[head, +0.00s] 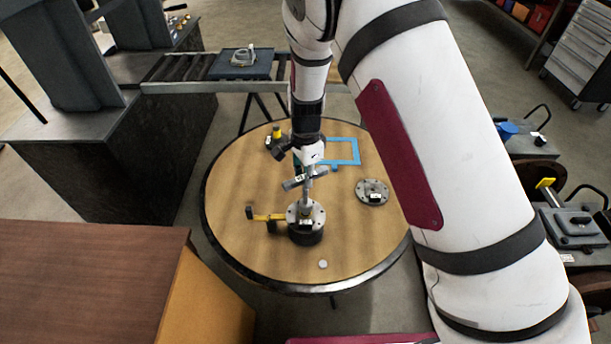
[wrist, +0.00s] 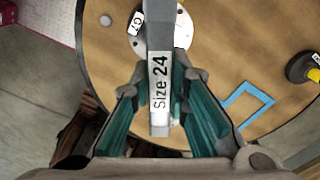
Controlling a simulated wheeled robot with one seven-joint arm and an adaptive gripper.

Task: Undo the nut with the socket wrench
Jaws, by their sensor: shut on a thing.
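My gripper (head: 303,180) is shut on the grey socket wrench (wrist: 158,95), which carries a white "Size 24" label. In the wrist view the wrench lies between the teal finger pads and points up the picture. In the head view its shaft drops toward a grey round flange (head: 293,214) on a dark cylinder near the front of the round table. The flange also shows in the wrist view (wrist: 183,33), partly behind the wrench. The nut cannot be made out, and I cannot tell whether the socket is seated on it.
The round wooden table (head: 240,180) also holds a second flange plate (head: 372,186), a blue frame (head: 356,151), a yellow-and-black item (head: 277,132), a yellow tool (head: 268,217) beside the cylinder, and a small pale disc (head: 323,264). The table's left side is clear.

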